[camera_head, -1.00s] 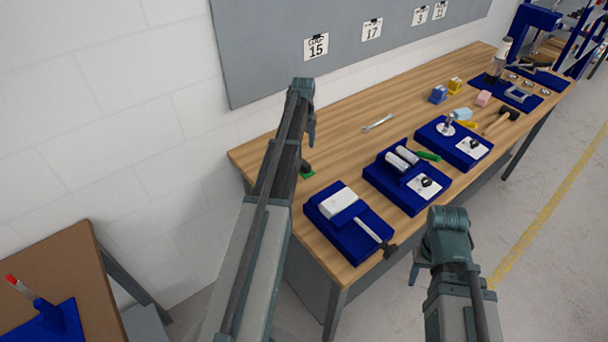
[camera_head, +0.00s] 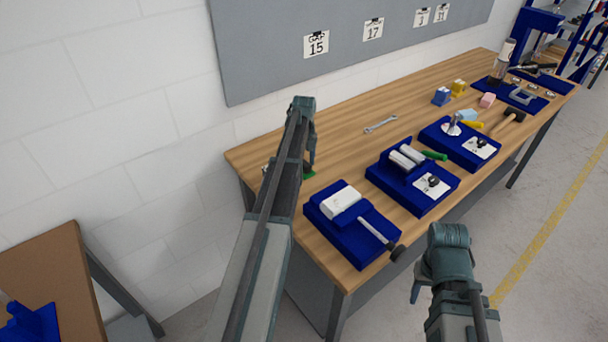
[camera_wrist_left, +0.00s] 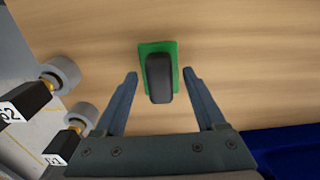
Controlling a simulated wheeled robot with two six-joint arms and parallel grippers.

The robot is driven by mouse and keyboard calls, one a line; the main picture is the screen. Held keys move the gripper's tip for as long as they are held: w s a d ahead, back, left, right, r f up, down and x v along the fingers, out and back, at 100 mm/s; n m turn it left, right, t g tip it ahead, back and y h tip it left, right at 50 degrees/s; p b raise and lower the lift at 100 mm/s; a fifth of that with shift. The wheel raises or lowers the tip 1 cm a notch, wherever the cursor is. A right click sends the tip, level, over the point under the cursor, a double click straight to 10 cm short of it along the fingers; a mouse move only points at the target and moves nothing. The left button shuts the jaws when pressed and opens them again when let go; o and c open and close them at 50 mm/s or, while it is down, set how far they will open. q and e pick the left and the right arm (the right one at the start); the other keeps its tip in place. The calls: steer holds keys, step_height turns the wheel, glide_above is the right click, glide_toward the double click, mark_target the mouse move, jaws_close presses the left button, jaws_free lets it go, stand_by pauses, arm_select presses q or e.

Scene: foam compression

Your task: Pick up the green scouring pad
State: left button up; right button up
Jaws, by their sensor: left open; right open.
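The green scouring pad (camera_wrist_left: 147,49) lies flat on the wooden table, with a dark rounded handle (camera_wrist_left: 159,80) on top. In the head view only a green sliver of the pad (camera_head: 308,174) shows, beside my left arm. My left gripper (camera_wrist_left: 160,72) is open above the pad, one finger on each side of the handle, holding nothing. The gap to the pad is hard to judge. In the head view my left gripper (camera_head: 309,162) points down near the table's left end. My right gripper (camera_head: 418,290) is off the table's front edge, and its fingers are partly hidden.
A blue tray with a white block (camera_head: 340,201) stands just right of the pad. Further right are more blue trays (camera_head: 411,201), a wrench (camera_head: 381,124) and small coloured blocks (camera_head: 441,96). A grey board (camera_head: 348,50) hangs on the wall behind.

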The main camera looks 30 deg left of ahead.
mark_target(304, 162)
arm_select(q)
steer(key=shift+f, duration=0.2)
jaws_close()
stand_by(0.3)
step_height(304, 162, up, 10)
steer(key=p, duration=1)
steer(key=shift+r, duration=0.1)
